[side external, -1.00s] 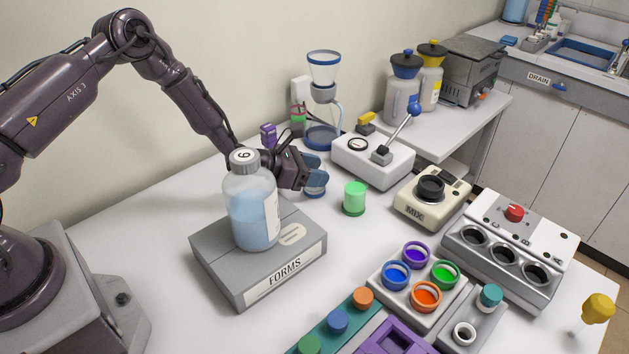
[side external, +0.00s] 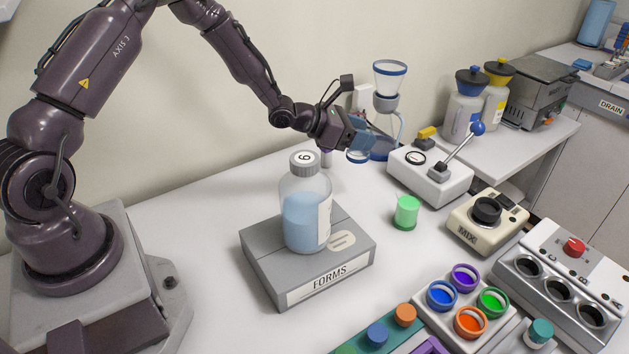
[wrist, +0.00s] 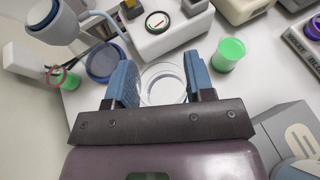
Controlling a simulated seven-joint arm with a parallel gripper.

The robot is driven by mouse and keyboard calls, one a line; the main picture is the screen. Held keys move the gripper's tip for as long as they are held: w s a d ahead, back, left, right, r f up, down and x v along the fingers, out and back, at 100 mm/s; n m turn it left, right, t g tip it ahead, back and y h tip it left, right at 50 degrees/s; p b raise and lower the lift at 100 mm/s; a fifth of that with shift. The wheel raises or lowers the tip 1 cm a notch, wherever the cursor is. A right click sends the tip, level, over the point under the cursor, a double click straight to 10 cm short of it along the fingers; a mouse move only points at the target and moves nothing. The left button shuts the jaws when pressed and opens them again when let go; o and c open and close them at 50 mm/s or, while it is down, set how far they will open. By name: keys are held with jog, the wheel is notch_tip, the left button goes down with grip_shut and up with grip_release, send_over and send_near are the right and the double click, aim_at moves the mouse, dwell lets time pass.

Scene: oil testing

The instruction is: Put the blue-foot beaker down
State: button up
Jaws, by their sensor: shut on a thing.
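My gripper (side external: 358,138) is shut on a clear beaker (wrist: 163,84), whose round rim shows between the two blue fingers in the wrist view. In the side view its blue foot (side external: 358,157) shows just below the fingers, apart from the table. The fingers hide most of the beaker's wall. The beaker hangs above the white table (side external: 205,200), behind and right of the bottle marked 6 and in front of the funnel stand.
A bottle of blue liquid (side external: 305,210) stands on the grey FORMS block (side external: 270,255). A green cup (side external: 406,212) stands to the right, near the lever box (side external: 430,178). The funnel stand (side external: 388,90) is behind. Bare table lies between the FORMS block and green cup.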

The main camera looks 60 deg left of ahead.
jog(key=s+a+f, duration=0.1)
jog(key=s+a, duration=0.3)
jog(key=s, duration=0.4)
jog(key=s+a+f, duration=0.1)
jog(key=s+a, duration=0.4)
jog(key=s, duration=0.3)
jog(key=shift+w+d+f, duration=0.15)
jog(key=shift+d+f, duration=0.05)
jog(key=shift+f, duration=1.75)
jog(key=shift+w+d+f, duration=0.1)
jog(key=shift+d+f, duration=0.05)
jog(key=shift+f, duration=1.8)
jog(key=shift+f, duration=0.1)
jog(key=o, duration=0.9)
